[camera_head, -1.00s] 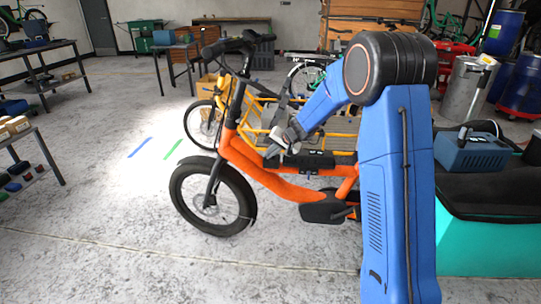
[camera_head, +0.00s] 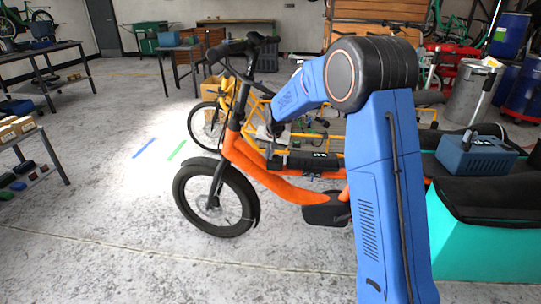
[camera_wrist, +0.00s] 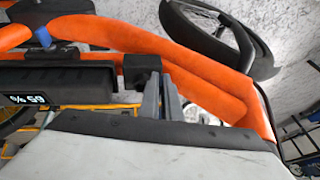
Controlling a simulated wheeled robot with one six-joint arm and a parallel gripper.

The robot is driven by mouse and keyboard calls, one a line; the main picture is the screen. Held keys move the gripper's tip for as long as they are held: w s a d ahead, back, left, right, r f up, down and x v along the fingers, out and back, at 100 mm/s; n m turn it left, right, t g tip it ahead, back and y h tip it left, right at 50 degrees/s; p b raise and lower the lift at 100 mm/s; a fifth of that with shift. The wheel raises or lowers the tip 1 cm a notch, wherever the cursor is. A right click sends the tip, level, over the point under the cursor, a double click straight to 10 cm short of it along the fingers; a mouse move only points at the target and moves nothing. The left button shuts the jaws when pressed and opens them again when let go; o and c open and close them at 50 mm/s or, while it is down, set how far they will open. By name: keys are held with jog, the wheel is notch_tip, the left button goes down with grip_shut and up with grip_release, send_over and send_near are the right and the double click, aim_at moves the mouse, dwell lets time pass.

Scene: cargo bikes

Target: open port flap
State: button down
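The orange cargo bike (camera_head: 285,188) stands upright in the middle of the head view. A long black battery pack (camera_head: 308,161) lies along its frame; in the wrist view the pack (camera_wrist: 65,82) shows a lit percentage readout. A small black block (camera_wrist: 141,64) sits at the pack's end, beside the orange tube; I cannot tell whether it is the port flap. My gripper (camera_head: 272,130) is above the front end of the pack. In the wrist view my gripper's two grey fingers (camera_wrist: 163,90) are close together, right by the block. Contact and finger gap are unclear.
A yellow cargo bike (camera_head: 258,113) stands close behind the orange one. A teal cargo box (camera_head: 485,235) with a blue toolbox (camera_head: 474,155) on it is at the right. The floor at the left front is clear.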

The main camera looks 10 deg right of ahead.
jog(key=shift+w+a+f+n+g+h, duration=0.1)
jog(key=shift+a+n+g+h, duration=0.2)
jog(key=shift+h, duration=0.6)
jog(key=shift+w+a+f+n+g+h, duration=0.1)
jog(key=shift+a+g+h, duration=0.3)
jog(key=shift+h, duration=0.5)
jog(key=shift+s, duration=0.1)
jog(key=c, duration=2.3)
grip_release()
jog(key=shift+a, duration=0.1)
jog(key=shift+o, duration=0.2)
jog(key=shift+r, duration=0.15)
jog(key=v, duration=1.7)
jog(key=shift+a, duration=0.4)
